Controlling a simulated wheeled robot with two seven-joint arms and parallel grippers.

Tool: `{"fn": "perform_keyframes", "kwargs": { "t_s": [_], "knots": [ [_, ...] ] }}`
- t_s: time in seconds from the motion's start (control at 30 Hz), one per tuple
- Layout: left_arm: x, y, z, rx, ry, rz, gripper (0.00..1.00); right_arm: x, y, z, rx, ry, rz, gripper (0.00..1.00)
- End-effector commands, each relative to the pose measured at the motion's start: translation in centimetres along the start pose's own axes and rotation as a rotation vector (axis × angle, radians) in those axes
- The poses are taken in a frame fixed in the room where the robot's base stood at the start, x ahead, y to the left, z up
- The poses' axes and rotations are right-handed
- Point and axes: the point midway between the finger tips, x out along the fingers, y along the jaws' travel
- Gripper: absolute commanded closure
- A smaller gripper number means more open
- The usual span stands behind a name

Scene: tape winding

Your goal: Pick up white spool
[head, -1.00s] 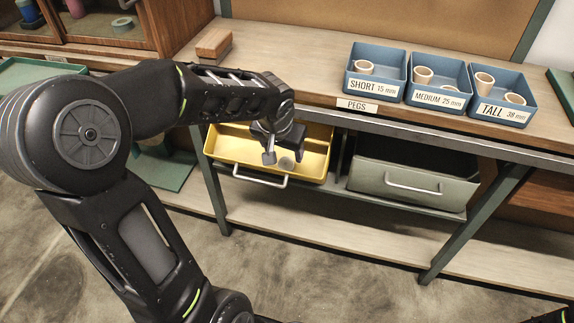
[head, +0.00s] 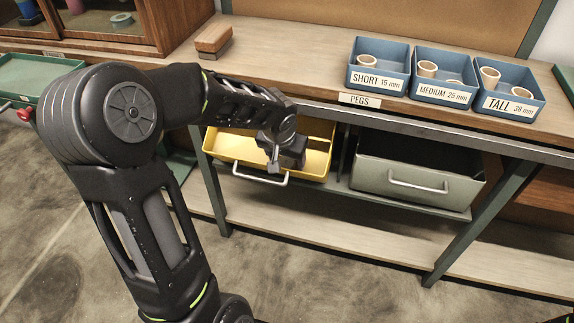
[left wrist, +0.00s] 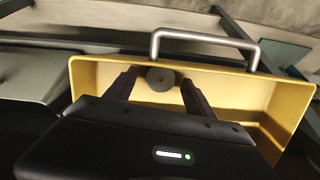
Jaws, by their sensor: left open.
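A small grey round spool (left wrist: 161,79) lies in the yellow drawer (left wrist: 90,82), near its front wall, in the left wrist view. It looks grey rather than white there. My left gripper (head: 280,158) is open and reaches down into the drawer. In the left wrist view its two fingers stand on either side of the spool, with gaps visible. In the head view the gripper hides the spool, and the yellow drawer (head: 228,146) shows around it. I cannot tell the fingers' height above the spool. My right gripper is not in view.
A grey-green drawer (head: 415,197) hangs right of the yellow one. The workbench (head: 300,62) edge lies above both. Blue bins labelled short (head: 380,82), medium (head: 444,94) and tall (head: 510,106) hold pegs. A brown block (head: 213,38) sits at the back left.

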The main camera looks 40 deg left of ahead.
Motion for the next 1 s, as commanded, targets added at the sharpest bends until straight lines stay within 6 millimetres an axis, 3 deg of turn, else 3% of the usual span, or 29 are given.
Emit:
{"fn": "perform_keyframes", "kwargs": {
  "t_s": [0.67,1.0],
  "knots": [
    [0.59,-0.02,-0.06,0.0,0.002,0.0,0.37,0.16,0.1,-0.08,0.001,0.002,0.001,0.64],
    [0.59,-0.02,-0.06,0.0,0.002,0.0,0.64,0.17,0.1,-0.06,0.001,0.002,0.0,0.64]
  ]
}}
